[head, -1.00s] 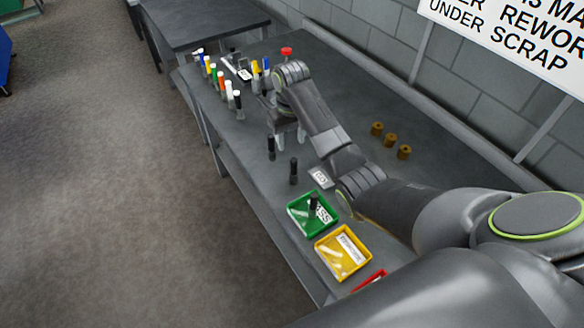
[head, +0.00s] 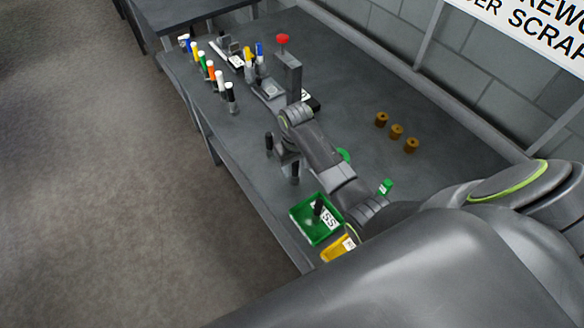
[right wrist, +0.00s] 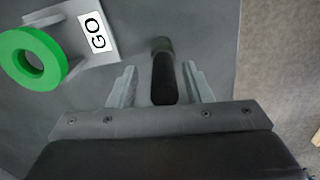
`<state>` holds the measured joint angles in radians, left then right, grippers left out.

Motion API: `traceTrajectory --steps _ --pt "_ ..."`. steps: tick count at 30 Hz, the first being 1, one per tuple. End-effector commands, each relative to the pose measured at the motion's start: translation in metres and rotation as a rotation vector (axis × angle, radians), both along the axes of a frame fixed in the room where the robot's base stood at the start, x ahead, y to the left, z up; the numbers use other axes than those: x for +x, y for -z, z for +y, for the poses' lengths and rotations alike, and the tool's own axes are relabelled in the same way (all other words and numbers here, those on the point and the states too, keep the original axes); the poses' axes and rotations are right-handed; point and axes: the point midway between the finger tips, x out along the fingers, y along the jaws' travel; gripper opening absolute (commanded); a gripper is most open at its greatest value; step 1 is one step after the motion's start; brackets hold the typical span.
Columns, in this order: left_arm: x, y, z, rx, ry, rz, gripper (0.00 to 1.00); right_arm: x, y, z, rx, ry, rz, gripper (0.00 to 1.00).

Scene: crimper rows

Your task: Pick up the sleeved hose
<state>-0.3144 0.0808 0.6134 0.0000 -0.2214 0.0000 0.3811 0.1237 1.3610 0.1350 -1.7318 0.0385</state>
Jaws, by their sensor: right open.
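Two dark upright hose pieces stand near the bench's front edge in the head view: one (head: 269,142) left of my right gripper (head: 286,158), the other (head: 295,173) just below it. In the right wrist view a black hose piece (right wrist: 163,80) with a dark grey-green end lies between the two open fingers of my right gripper (right wrist: 159,70). There are visible gaps on both sides, so the fingers are not closed on it. I cannot tell for sure which of the two pieces this is. My left gripper is out of view.
A green tray (head: 302,228) holds a dark upright piece; a yellow tray (head: 334,252) is partly hidden. A green ring gauge (right wrist: 62,54) with a GO label is beside the gripper. A red-knobbed device (head: 290,75), coloured-top pieces (head: 220,82) and brown cylinders (head: 396,131) stand farther off.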

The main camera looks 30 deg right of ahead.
Motion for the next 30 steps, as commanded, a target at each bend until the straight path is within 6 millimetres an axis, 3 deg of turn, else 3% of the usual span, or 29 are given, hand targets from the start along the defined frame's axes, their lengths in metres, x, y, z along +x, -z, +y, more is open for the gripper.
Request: traceTrajectory --steps 6,16,26,30 --pt "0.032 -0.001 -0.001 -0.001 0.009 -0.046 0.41 -0.001 0.001 0.0 0.001 -0.001 0.0 0.44" --pt "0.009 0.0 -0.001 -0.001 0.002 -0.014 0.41 0.0 0.001 0.0 0.001 -0.001 0.0 0.01" --pt "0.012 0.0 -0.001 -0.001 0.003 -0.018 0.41 0.001 -0.001 0.001 0.001 -0.001 0.0 0.0" --pt "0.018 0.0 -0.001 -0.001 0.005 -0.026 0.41 0.013 -0.016 0.001 0.001 -0.004 -0.004 0.0"
